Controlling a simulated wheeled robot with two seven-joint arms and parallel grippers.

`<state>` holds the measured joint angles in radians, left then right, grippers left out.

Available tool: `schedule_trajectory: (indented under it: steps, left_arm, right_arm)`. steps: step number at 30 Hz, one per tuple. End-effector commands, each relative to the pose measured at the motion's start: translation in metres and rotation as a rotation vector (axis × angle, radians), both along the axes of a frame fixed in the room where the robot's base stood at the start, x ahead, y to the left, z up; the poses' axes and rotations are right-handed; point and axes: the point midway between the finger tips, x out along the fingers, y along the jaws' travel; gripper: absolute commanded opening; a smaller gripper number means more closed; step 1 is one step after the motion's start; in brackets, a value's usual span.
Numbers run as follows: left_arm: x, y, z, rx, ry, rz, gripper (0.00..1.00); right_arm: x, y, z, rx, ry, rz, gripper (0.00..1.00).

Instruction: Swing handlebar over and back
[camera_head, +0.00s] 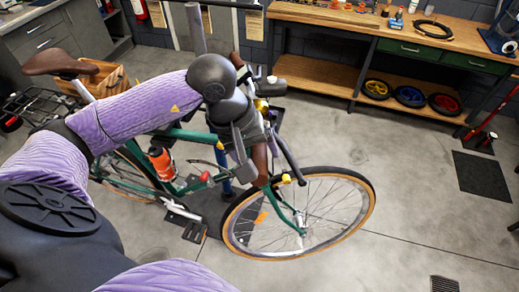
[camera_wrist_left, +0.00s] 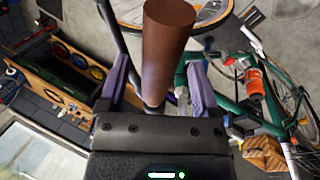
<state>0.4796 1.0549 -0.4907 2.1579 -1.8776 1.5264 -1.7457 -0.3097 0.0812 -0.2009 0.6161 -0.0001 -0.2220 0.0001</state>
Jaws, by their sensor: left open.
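The green bicycle (camera_head: 185,134) stands in the middle of the floor, its front wheel (camera_head: 300,215) pointing right. Its handlebar has a brown grip (camera_head: 260,165) on the near side; a dark bar (camera_head: 288,155) runs beside it. My left gripper (camera_head: 256,143) is at this grip, with my wrist hiding much of the handlebar's middle. In the left wrist view, the brown grip (camera_wrist_left: 167,35) stands between the two purple fingers of the left gripper (camera_wrist_left: 157,75). The fingers are apart, with a visible gap on each side of the grip. My right gripper is out of view.
A wooden workbench (camera_head: 340,17) with a lower shelf of small wheels (camera_head: 410,96) stands behind the bicycle. A red floor tool (camera_head: 488,125) and a dark mat (camera_head: 482,175) are at right. An orange bottle (camera_head: 160,162) is on the frame. Floor right of the wheel is clear.

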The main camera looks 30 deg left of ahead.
Motion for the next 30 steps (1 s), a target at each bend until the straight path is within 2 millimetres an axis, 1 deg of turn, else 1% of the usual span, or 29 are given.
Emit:
schedule_trajectory:
  steps: [1,4,11,14,15,17,18,20,21,23,30]
  left_arm:
    - [0.0008,-0.0020,-0.0052,-0.002,0.003,0.001,0.81]
    - [0.0023,-0.0041,-0.0125,-0.002,0.001,-0.001,0.81]
    - [0.0026,-0.0043,-0.0144,-0.001,-0.001,0.000,0.81]
    - [0.0027,-0.0044,-0.0143,-0.001,-0.001,0.000,0.62]
    - [0.0027,-0.0043,-0.0142,-0.001,-0.001,0.000,0.54]
    - [0.0027,-0.0043,-0.0142,-0.001,-0.001,0.000,0.41]
    - [0.0027,-0.0043,-0.0142,-0.001,-0.001,0.000,0.33]
    - [0.0026,-0.0043,-0.0141,-0.001,-0.001,0.000,0.20]
    - [0.0026,-0.0044,-0.0141,-0.001,0.000,0.000,0.12]
    - [0.0025,-0.0043,-0.0140,-0.001,0.000,0.000,0.00]
    - [0.0026,-0.0044,-0.0139,-0.002,0.000,0.000,0.00]
  right_arm:
    - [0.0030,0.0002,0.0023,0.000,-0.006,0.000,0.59]
    - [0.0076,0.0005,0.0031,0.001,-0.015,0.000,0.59]
    - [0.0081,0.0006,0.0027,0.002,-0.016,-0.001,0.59]
    - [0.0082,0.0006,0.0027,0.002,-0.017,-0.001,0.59]
    - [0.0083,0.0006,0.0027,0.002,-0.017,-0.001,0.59]
    - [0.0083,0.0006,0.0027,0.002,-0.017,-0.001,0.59]
    - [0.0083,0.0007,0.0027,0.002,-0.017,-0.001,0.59]
    - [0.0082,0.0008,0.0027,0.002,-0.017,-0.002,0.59]
    - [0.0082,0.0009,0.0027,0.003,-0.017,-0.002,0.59]
    - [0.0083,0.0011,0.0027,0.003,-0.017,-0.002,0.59]
    - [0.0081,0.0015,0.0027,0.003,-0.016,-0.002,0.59]
